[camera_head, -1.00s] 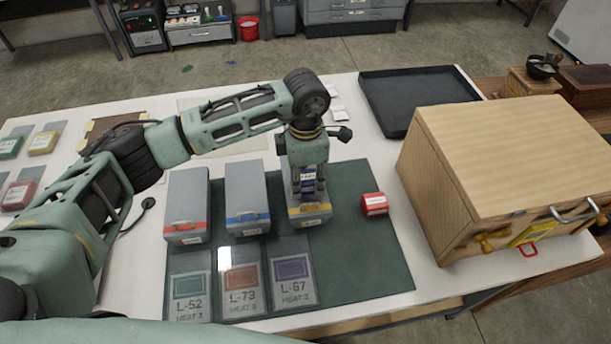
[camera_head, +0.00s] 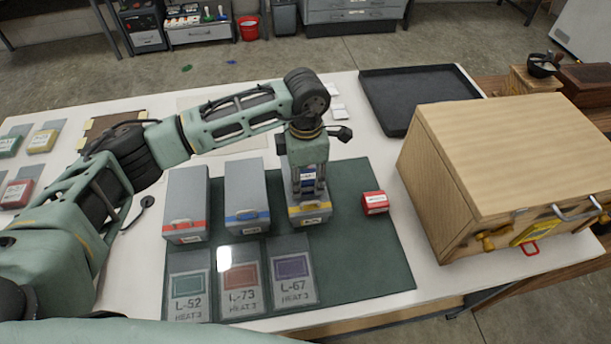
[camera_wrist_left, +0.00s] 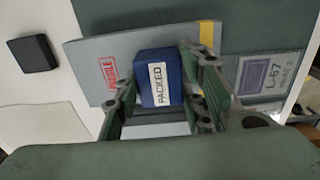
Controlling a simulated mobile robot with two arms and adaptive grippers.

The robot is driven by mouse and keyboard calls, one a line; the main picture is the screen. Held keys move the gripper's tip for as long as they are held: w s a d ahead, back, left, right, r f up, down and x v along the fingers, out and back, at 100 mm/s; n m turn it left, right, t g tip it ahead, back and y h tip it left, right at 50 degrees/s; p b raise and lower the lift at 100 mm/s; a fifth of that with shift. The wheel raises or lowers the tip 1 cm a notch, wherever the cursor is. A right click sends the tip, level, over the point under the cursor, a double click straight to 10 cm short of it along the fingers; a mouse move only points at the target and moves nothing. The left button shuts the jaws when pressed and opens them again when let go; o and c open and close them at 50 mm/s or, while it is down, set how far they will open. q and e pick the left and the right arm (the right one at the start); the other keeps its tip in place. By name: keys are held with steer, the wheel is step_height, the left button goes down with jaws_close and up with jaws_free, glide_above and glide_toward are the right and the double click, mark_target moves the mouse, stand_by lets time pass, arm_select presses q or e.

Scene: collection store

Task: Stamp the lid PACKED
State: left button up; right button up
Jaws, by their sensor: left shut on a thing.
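A blue stamp block labelled PACKED (camera_wrist_left: 159,80) is held between the fingers of my left gripper (camera_wrist_left: 166,95). The stamp also shows in the head view (camera_head: 308,173), partly hidden by the fingers. My left gripper (camera_head: 308,185) points down over the grey box with the yellow band (camera_head: 310,213). In the left wrist view, the grey lid (camera_wrist_left: 104,52) carries a red FRAGILE mark (camera_wrist_left: 108,74) to the left of the stamp. I cannot tell whether the stamp touches the lid. No PACKED print shows on the visible lid. My right gripper is out of view.
Grey boxes with red (camera_head: 186,205) and blue (camera_head: 246,195) bands stand to the left. A red block (camera_head: 375,202) lies on the green mat (camera_head: 370,250) to the right. Labelled cards, including L-67 (camera_head: 292,270), lie in front. A wooden cabinet (camera_head: 510,150) and black tray (camera_head: 415,95) stand right.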

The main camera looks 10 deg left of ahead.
arm_select(q)
steer(key=shift+f, duration=0.1)
stand_by(0.4)
steer(key=shift+s+f+b, duration=0.1)
steer(key=shift+b, duration=0.25)
stand_by(0.6)
step_height(320, 180, up, 2)
steer(key=shift+r+p, duration=0.1)
steer(key=shift+p, duration=0.4)
steer(key=shift+r+p, duration=0.95)
steer(key=shift+r, duration=1.6)
